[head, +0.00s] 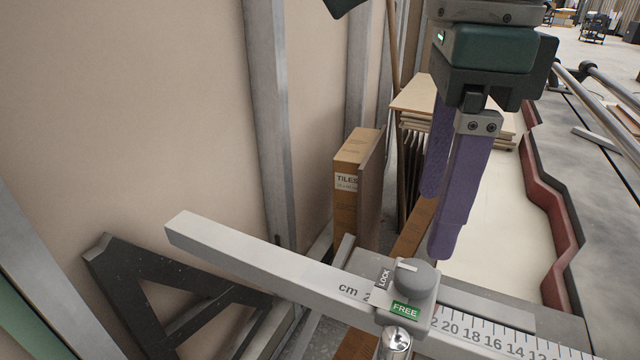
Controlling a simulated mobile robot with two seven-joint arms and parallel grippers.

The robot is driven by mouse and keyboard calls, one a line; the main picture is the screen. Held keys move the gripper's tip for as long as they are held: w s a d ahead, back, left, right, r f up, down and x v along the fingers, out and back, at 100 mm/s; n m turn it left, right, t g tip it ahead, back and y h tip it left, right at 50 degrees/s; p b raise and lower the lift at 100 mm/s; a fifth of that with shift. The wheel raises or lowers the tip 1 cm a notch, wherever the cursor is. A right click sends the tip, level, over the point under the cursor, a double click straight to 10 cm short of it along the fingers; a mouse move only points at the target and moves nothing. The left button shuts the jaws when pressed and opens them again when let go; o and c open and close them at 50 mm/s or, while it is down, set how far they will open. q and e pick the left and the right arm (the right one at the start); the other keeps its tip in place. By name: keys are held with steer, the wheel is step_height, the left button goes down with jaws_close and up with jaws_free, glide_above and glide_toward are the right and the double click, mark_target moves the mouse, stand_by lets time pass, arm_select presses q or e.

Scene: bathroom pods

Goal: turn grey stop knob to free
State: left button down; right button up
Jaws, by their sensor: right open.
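The grey stop knob (418,283) sits on a grey stop block on a metal rail with a cm scale. A white mark on its top lies towards the left, on the side of the black LOCK label (384,277). The green FREE label (405,310) is at the front of the knob. My right gripper (435,226) points down with its two purple fingers apart and nothing between them. Its nearer fingertip appears just above and behind the knob in the picture; whether it touches cannot be told. My left gripper is not in view.
The rail (250,257) reaches left towards a wall with metal studs (268,110). A black bracket (125,290) stands at lower left. A tiles box (347,190) and stacked boards (415,95) stand behind. A bright metal post end (396,341) is just below the knob.

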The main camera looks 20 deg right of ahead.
mark_target(419, 271)
step_height(419, 271, down, 8)
steer(key=shift+r, duration=0.2)
jaws_close()
stand_by(0.7)
